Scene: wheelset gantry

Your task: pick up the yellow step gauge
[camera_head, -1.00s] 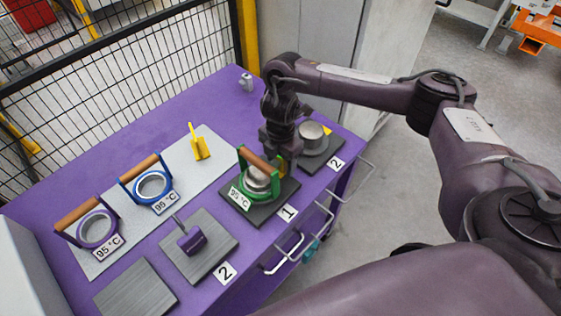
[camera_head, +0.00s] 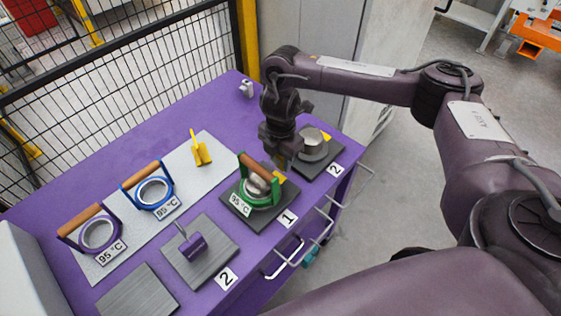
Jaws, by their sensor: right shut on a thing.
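A yellow piece that looks like the step gauge (camera_head: 201,152) stands on the light grey mat (camera_head: 112,259), with a narrow upright part and a wider base. My right gripper (camera_head: 283,163) is to the right of it and apart from it. It points down behind the green ring tool (camera_head: 261,190), over the back edge of a dark pad labelled 1. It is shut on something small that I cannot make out. A yellow patch (camera_head: 279,177) shows on the pad just below the fingertips. My left gripper is not in view.
Blue (camera_head: 156,192) and purple (camera_head: 99,235) ring tools with wooden handles lie on the mat. A purple block (camera_head: 193,246) with a thin post sits on a plate in front. A metal cylinder (camera_head: 313,138) stands on the right pad. A mesh fence (camera_head: 150,80) rises behind the table.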

